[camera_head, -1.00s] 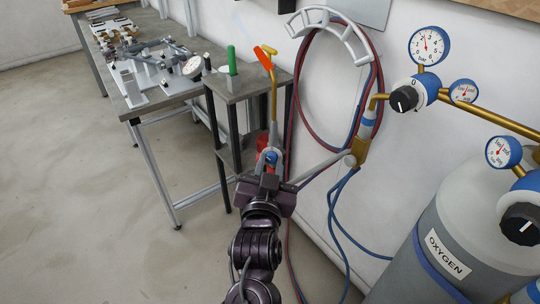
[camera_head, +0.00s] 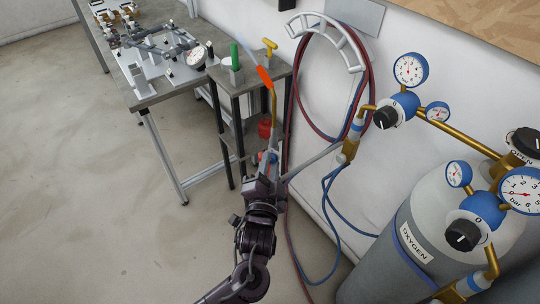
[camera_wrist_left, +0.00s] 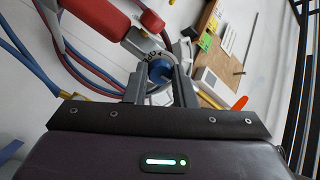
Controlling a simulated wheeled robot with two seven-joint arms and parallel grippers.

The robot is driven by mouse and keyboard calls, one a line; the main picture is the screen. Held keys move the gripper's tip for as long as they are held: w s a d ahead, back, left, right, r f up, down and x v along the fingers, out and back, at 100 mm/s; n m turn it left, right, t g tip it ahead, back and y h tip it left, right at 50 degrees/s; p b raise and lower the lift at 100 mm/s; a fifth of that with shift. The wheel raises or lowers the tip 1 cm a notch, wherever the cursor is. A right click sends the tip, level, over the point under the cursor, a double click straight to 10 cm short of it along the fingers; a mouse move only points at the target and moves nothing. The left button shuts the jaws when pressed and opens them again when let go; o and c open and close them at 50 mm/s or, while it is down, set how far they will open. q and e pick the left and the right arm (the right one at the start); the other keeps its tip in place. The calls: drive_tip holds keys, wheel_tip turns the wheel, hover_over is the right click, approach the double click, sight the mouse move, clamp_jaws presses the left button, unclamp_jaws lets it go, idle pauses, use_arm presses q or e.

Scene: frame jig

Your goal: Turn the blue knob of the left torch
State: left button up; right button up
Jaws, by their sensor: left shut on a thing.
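The torch has a brass neck (camera_head: 273,103) with a bright orange tip (camera_head: 264,76) pointing up and left in the head view. My left gripper (camera_head: 268,166) is at the torch's lower end. In the left wrist view the blue knob (camera_wrist_left: 160,71) sits between the two fingers of my left gripper (camera_wrist_left: 160,88), in front of a grey numbered collar (camera_wrist_left: 147,52). The gripper is shut on the knob. In the head view the knob is mostly hidden by the gripper. The right gripper is not in view.
A small stand (camera_head: 262,76) with a green cylinder (camera_head: 235,58) is behind the torch. A workbench (camera_head: 160,95) is at the left. Red and blue hoses (camera_head: 335,215) hang along the wall. An oxygen cylinder (camera_head: 385,262) with gauges stands at the right. Open floor lies at the left.

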use_arm(q)
drive_tip(key=shift+m+p, duration=0.75)
drive_tip(key=shift+m, duration=0.15)
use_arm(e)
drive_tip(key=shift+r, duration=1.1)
use_arm(q)
drive_tip(key=o, duration=1)
drive_tip(key=s+a+b, duration=0.1)
drive_tip(key=s, duration=0.6)
drive_tip(key=shift+s+f, duration=0.2)
drive_tip(key=shift+s, duration=0.2)
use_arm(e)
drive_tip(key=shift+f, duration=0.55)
use_arm(q)
drive_tip(key=shift+f, duration=0.1)
